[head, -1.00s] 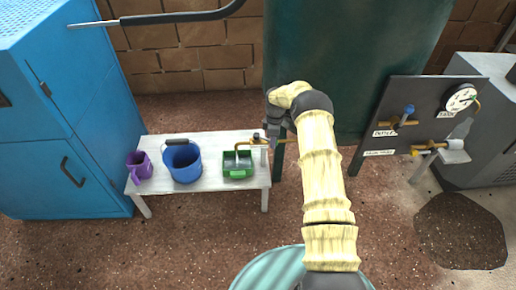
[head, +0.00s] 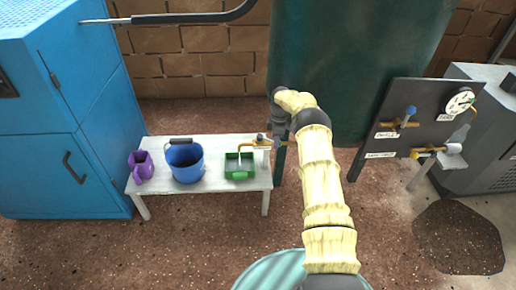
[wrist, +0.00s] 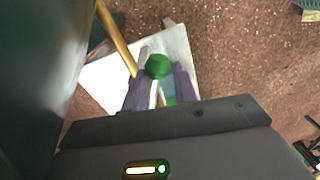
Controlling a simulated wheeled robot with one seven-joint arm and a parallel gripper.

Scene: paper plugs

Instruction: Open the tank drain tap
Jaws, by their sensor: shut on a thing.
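The drain tap (head: 262,143) is a brass pipe that comes from the dark green tank (head: 365,60) and ends over a white bench. In the wrist view the brass pipe (wrist: 117,38) runs down to the fingers. A round green knob (wrist: 158,67) sits at the tap between the two fingers. My gripper (wrist: 161,72) is shut on this tap handle, with one finger on each side. It also shows at the tap in the head view (head: 274,134). How far the handle is turned cannot be told.
The white bench (head: 212,146) holds a purple jug (head: 141,168), a blue bucket (head: 186,162) and a green tray (head: 239,172) below the tap. A blue cabinet (head: 65,120) stands left. A dark panel (head: 425,125) with valves and a gauge stands right.

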